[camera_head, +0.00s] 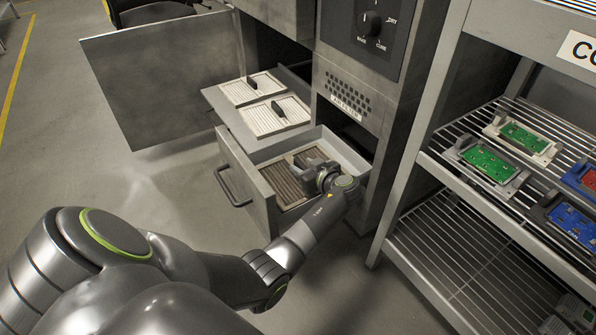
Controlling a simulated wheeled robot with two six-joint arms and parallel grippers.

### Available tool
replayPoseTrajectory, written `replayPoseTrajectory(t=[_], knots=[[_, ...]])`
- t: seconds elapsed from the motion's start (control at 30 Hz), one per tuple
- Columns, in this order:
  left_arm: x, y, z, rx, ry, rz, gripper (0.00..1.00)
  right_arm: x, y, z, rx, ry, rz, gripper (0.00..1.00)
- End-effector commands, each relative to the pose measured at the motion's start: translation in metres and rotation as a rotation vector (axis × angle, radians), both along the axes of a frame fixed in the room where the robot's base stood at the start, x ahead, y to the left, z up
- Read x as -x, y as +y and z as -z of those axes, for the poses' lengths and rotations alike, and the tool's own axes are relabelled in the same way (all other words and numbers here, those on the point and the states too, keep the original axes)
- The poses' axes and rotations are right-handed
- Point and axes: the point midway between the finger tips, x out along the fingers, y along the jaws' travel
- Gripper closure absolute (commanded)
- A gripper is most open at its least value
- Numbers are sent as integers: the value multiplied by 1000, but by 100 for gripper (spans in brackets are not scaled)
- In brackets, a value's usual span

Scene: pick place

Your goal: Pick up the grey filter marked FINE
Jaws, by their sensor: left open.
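A pleated grey-brown filter (281,184) lies in the pulled-out lower drawer (233,172) of the metal cabinet. No FINE marking is readable at this size. My left gripper (303,174) is open, low inside the drawer, over the right part of the pleated surface. The gripper and wrist hide part of the filter, and I cannot tell whether the fingers touch it. Two pale pleated filters with dark grips, a rear one (235,92) and a front one (260,119), lie on a pulled-out tray (216,103) above and behind the drawer. My right gripper is not in view.
An open cabinet door (150,75) stands left of the tray. The cabinet's control panel with a knob (370,23) rises behind the drawer. A wire shelf rack (407,160) with green and blue circuit boards stands close on the right. The floor left of the drawer is clear.

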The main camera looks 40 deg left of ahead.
Motion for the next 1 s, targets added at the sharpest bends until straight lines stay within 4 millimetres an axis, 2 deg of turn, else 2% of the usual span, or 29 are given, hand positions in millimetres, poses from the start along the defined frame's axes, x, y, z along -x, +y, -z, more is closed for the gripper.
replayPoseTrajectory(t=[0.1,0.4,0.77,0.87,1.0], knots=[[0,0,0,0,0,0,62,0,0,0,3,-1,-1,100],[0,0,0,0,0,0,100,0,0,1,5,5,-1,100],[-1,0,-7,-1,-3,0,100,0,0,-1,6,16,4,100],[-1,0,-22,-1,-5,0,100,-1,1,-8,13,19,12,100],[-1,0,-52,0,-7,0,100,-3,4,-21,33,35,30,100]])
